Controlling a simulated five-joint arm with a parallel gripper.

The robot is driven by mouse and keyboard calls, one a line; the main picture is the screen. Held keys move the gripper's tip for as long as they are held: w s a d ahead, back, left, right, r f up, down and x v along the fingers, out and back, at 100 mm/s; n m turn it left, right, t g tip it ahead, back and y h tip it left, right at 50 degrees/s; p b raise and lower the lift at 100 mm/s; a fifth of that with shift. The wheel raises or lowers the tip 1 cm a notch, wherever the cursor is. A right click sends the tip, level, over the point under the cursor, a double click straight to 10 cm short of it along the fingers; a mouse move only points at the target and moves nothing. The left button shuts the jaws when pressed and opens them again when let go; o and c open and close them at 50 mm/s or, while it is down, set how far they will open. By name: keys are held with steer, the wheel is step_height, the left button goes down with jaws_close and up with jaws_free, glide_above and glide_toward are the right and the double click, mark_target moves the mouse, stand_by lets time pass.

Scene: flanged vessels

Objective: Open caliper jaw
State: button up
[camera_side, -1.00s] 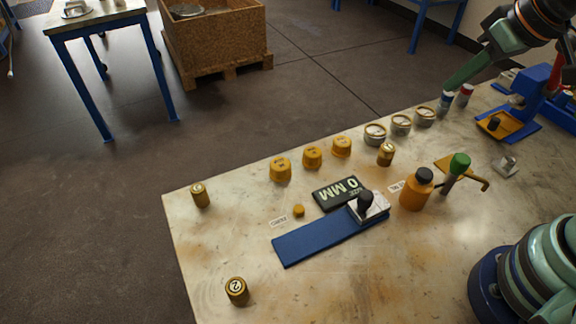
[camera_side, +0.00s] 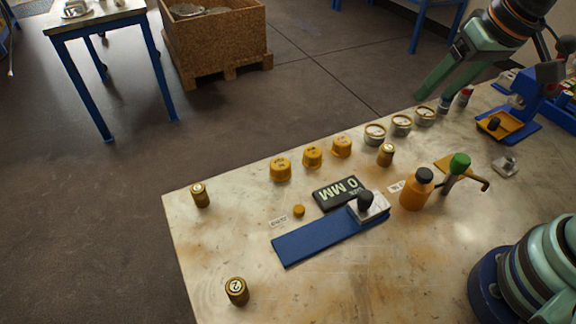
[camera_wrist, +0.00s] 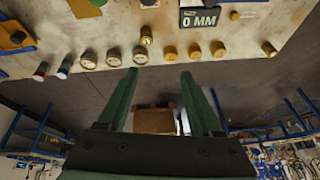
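The caliper is a blue bar (camera_side: 325,237) lying flat on the bench. Its metal slider with a dark knob (camera_side: 366,201) sits at the bar's right end. A dark display (camera_side: 339,193) beside it reads 0 MM; it also shows at the top of the wrist view (camera_wrist: 199,18). My gripper (camera_side: 433,100) is at the upper right, raised and well away from the caliper. Its two green fingers are apart and empty; they also show in the wrist view (camera_wrist: 158,74). The blue bar cannot be made out in the wrist view.
Near the caliper stand an orange bottle (camera_side: 415,193), a green-capped post (camera_side: 456,168), several yellow caps (camera_side: 312,157) and round gauges (camera_side: 401,124). A small orange button (camera_side: 299,210) lies beside the bar. Brass weights stand at left (camera_side: 200,196) and front (camera_side: 237,291).

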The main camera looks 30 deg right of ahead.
mark_target(366, 195)
steer(key=s+a+f+m+g, duration=0.1)
steer(key=a+f+m+g, duration=0.45)
steer(key=a, duration=0.65)
steer(key=shift+m+t, duration=0.55)
steer(key=shift+m, duration=0.3)
steer(key=f, duration=1.3)
steer(key=shift+d, duration=0.2)
jaws_close()
